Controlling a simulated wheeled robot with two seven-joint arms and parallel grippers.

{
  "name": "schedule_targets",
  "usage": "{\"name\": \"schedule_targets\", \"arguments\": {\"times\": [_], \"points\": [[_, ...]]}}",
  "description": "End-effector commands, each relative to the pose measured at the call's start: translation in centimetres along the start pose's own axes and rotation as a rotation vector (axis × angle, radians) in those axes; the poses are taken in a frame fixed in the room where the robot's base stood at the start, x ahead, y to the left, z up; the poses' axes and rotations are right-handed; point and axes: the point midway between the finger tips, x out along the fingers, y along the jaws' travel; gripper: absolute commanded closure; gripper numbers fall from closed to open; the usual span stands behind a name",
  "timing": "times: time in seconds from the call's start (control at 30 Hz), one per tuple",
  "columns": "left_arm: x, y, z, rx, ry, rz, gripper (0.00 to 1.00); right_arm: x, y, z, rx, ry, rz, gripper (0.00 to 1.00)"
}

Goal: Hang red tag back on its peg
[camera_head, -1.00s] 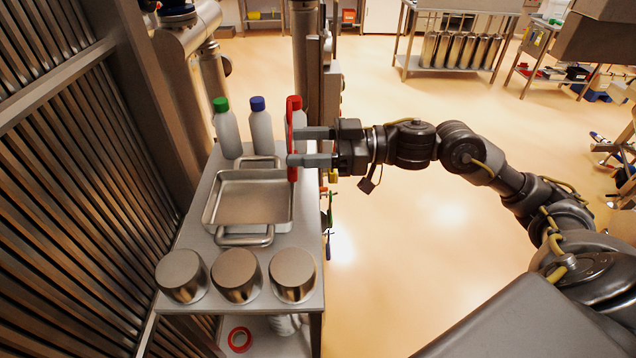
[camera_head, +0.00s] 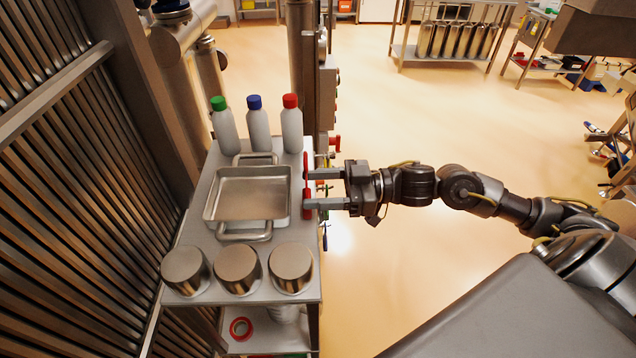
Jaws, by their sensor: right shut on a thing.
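The long red tag (camera_head: 307,204) is in the jaws of my right gripper (camera_head: 309,189), which is shut on it. The tag stands roughly upright at the right edge of the steel cart (camera_head: 196,240), just right of the tray. The gripper fingers reach it from the right and partly cover its middle. Small coloured items hang along the cart's right side, mostly hidden behind the gripper. I cannot make out the tag's own peg. My left gripper is not in view.
A steel tray (camera_head: 212,190) with handles lies on the cart. Behind it stand bottles with green (camera_head: 226,128), blue (camera_head: 258,128) and red (camera_head: 291,128) caps. Several steel canisters (camera_head: 237,268) stand in front. The floor right of the cart is open.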

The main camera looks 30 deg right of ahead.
Motion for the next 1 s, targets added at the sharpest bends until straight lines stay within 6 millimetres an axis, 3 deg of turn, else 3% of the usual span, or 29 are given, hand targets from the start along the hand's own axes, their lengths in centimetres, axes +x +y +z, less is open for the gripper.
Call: {"name": "schedule_targets", "arguments": {"times": [0.3,0.33,0.5,0.87,1.0], "points": [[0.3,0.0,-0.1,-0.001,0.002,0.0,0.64,0.0,0.0,0.5,0.001,0.001,0.0,0.65],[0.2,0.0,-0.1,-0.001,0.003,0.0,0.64,0.0,0.0,0.5,0.001,0.001,0.0,0.41],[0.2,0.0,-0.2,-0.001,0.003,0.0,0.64,0.0,0.0,0.4,0.0,0.001,0.0,0.21],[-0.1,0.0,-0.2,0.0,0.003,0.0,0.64,0.0,0.0,-0.2,-0.002,0.001,-0.001,0.21],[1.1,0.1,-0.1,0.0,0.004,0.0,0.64,-1.9,0.1,0.5,0.002,-0.004,0.003,0.21]]}}
